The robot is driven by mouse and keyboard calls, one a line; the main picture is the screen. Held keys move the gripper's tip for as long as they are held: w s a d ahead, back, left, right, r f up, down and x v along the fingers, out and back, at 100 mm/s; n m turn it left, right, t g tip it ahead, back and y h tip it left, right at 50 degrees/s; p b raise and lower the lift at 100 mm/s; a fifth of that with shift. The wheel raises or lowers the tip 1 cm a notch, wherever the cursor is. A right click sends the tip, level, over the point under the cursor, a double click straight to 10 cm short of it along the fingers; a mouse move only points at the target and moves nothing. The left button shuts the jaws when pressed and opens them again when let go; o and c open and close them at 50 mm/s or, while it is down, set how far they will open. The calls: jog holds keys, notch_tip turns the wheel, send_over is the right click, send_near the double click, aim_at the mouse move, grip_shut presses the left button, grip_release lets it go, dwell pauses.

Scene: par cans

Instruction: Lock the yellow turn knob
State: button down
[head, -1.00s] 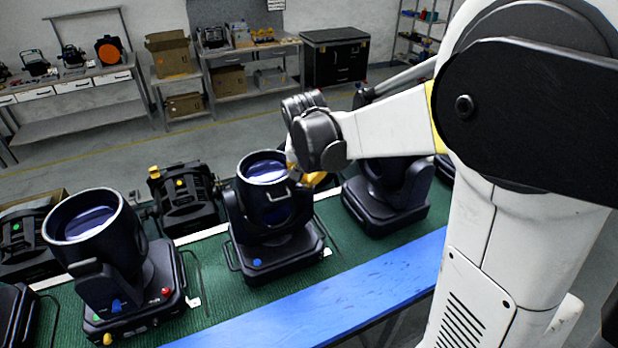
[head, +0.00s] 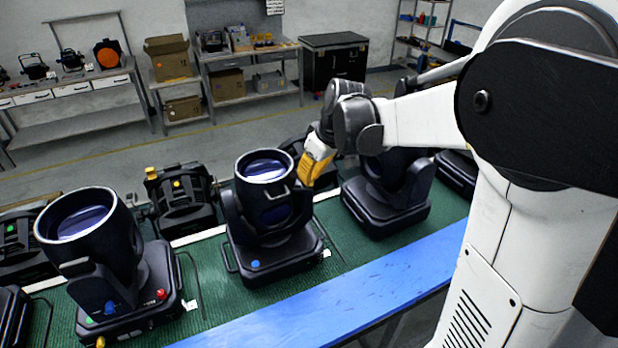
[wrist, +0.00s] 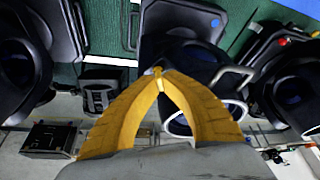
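My gripper (head: 308,180) has yellow fingers and is beside the right side of the middle black moving-head light (head: 262,205). In the wrist view my gripper (wrist: 158,74) has its fingertips together, over the edge of that light (wrist: 185,45). A tiny yellowish bit shows at the tips; I cannot tell whether it is a knob or part of the fingers. One small yellow knob (head: 101,341) is on the front of the left light's base (head: 130,310), well away from my gripper. Another yellow knob (head: 177,184) shows on a fixture in the back row.
The middle light has a blue knob (head: 255,263) on its base and a handle by its head. Another black light (head: 385,205) stands close to the right. A blue strip (head: 330,305) runs along the front of the green mat (head: 215,270). Shelves and boxes are far behind.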

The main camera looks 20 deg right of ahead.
jog(key=n+y, duration=0.1)
jog(key=n, duration=0.2)
jog(key=n+g+b, duration=0.1)
jog(key=n, duration=0.2)
jog(key=shift+d+g+y, duration=0.1)
jog(key=shift+g+y, duration=0.2)
jog(key=shift+y, duration=0.1)
jog(key=shift+n, duration=0.4)
jog(key=c, duration=1.8)
grip_release()
jog(key=shift+w, duration=0.1)
jog(key=shift+c, duration=0.2)
jog(key=v, duration=1.2)
